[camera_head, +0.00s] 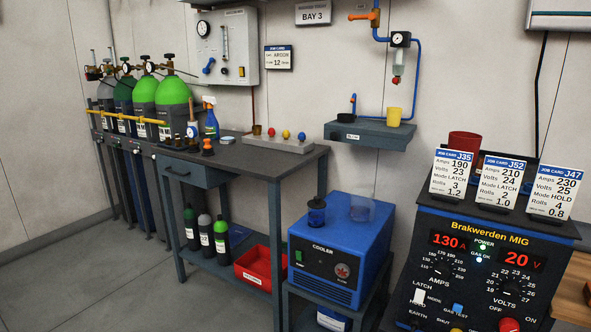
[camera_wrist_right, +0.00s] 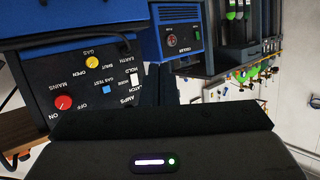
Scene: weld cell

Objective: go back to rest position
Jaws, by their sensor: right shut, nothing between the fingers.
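Neither of my grippers shows in the head view. In the right wrist view the dark housing of my right gripper, with a white light bar and a green dot, fills the bottom. Dark fingers of my right gripper (camera_wrist_right: 160,84) reach up from it, shut and empty. They are apart from the welder and the cooler behind. My left gripper is in neither view.
The Brakwerden MIG welder (camera_head: 480,262) stands front right; its panel also shows in the wrist view (camera_wrist_right: 90,85). A blue cooler (camera_head: 340,245), a workbench (camera_head: 262,163), gas cylinders (camera_head: 173,92) and a wall shelf (camera_head: 370,134) stand beyond. Floor at left is clear.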

